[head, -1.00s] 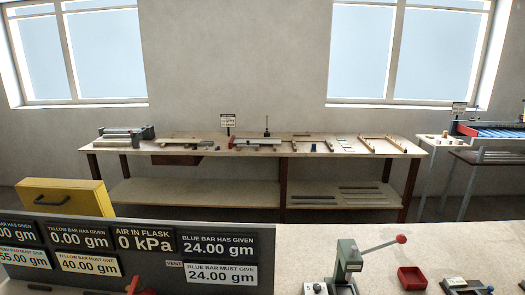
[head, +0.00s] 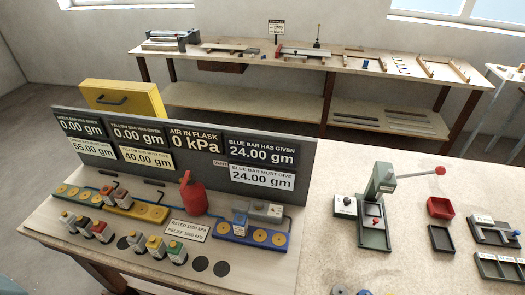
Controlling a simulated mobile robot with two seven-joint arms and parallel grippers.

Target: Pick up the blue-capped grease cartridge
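A small cartridge with a blue top (head: 240,222) stands upright on the blue bar (head: 275,241), at the right of the grey panel stand. Neither of my grippers can be made out in the head view.
A red flask (head: 193,194) stands mid-panel, beside a yellow bar (head: 148,212). Dark round spots lie free at the front. To the right stand a lever press (head: 376,205), a red tray (head: 440,207) and dark trays. A long workbench (head: 300,60) runs behind.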

